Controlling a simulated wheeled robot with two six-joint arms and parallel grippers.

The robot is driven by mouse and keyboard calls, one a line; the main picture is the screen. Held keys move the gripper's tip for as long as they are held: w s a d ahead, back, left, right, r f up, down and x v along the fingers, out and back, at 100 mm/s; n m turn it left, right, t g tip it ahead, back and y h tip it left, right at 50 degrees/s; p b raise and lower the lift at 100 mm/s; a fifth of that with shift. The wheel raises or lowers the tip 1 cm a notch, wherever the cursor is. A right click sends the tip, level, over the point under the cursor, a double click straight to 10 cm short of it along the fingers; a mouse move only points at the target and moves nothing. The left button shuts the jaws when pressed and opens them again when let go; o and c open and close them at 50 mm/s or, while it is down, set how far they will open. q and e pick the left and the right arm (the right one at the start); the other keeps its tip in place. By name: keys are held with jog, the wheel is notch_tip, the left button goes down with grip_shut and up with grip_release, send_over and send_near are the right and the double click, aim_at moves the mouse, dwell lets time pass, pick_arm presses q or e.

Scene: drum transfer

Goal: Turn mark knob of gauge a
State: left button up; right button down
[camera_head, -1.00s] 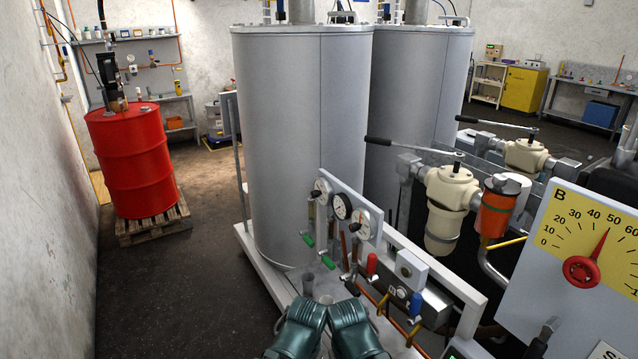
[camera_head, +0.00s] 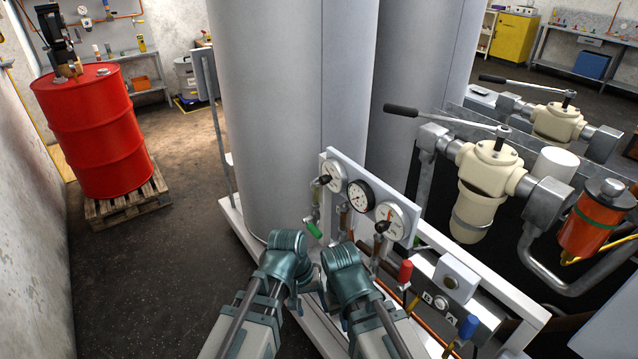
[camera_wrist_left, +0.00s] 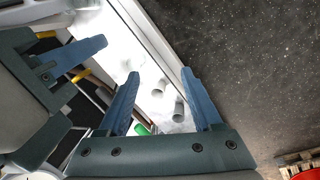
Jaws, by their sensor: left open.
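No label for gauge a is readable, and I cannot tell which part is its mark knob. Three small round gauges stand on a grey panel in the head view: a left one (camera_head: 333,176), a middle one (camera_head: 359,196) and a right one (camera_head: 390,221). My left gripper (camera_wrist_left: 161,73) shows two blue fingers spread apart with nothing between them in the left wrist view. In the head view it (camera_head: 302,304) is below and left of the gauges, apart from them. My right gripper is beside it, its arm (camera_head: 350,275) hiding most of it; one finger shows in the wrist view.
Green and red valve handles (camera_head: 404,271) hang below the gauges. Two grey tanks (camera_head: 290,120) stand behind. Cream filter housings (camera_head: 485,175) and an orange canister (camera_head: 597,220) are at right. A red drum (camera_head: 95,130) on a pallet is at left, with clear floor between.

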pick_arm(q)
jog(key=w+d+n+t+h+b, duration=0.1)
jog(key=w+d+n+h+b, duration=0.15)
jog(key=w+n+h, duration=0.4)
jog(key=n+t+h+b, duration=0.6)
jog(key=n+t, duration=0.4)
jog(key=n, duration=0.8)
send_near(321, 182)
jog(key=x, duration=0.9)
jog(key=shift+w+d+r, duration=0.1)
jog(key=shift+w+d, duration=0.15)
jog(key=shift+d, duration=0.05)
pick_arm(e)
notch_tip(321, 182, down, 10)
pick_arm(q)
jog(key=shift+c, duration=0.2)
pick_arm(e)
jog(key=shift+r, duration=0.1)
pick_arm(q)
grip_shut()
